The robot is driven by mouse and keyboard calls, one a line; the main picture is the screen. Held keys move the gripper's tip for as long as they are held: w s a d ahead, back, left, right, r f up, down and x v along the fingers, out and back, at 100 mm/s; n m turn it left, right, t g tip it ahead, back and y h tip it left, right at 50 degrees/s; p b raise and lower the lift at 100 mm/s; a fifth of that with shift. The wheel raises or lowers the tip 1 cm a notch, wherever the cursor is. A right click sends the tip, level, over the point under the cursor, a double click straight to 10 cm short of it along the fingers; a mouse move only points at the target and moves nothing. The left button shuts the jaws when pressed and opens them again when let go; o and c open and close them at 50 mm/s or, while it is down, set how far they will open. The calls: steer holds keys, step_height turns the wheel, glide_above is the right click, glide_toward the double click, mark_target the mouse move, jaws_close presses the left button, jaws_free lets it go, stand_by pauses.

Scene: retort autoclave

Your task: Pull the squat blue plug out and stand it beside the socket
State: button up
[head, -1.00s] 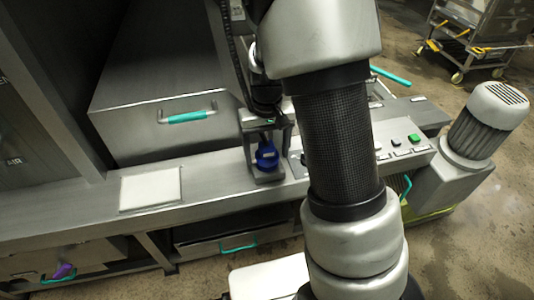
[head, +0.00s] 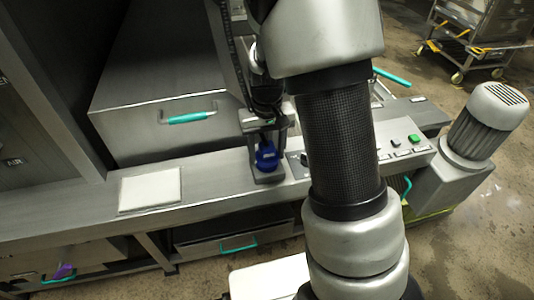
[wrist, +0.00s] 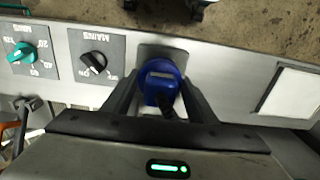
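The squat blue plug (head: 267,157) sits upright on the grey socket plate (head: 268,178) on the steel ledge. In the wrist view the plug (wrist: 161,82) shows its rounded blue body with a pale mark on top, over the grey socket plate (wrist: 163,50). My gripper (head: 267,145) points down over the plug, with one finger on each side. In the wrist view the fingers of my gripper (wrist: 161,88) are apart and straddle the plug closely. I see no clear grip on it. The seat of the plug in the socket is hidden.
A pale square pad (head: 150,190) lies on the ledge left of the socket. A green dial (wrist: 21,52) and a black MAINS dial (wrist: 94,63) sit on the other side. A steel box with a teal handle (head: 188,117) stands behind. The ledge between pad and socket is clear.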

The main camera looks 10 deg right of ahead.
mark_target(267, 145)
steer(key=c, duration=0.4)
steer(key=shift+r+p, duration=2.4)
steer(key=shift+r, duration=0.65)
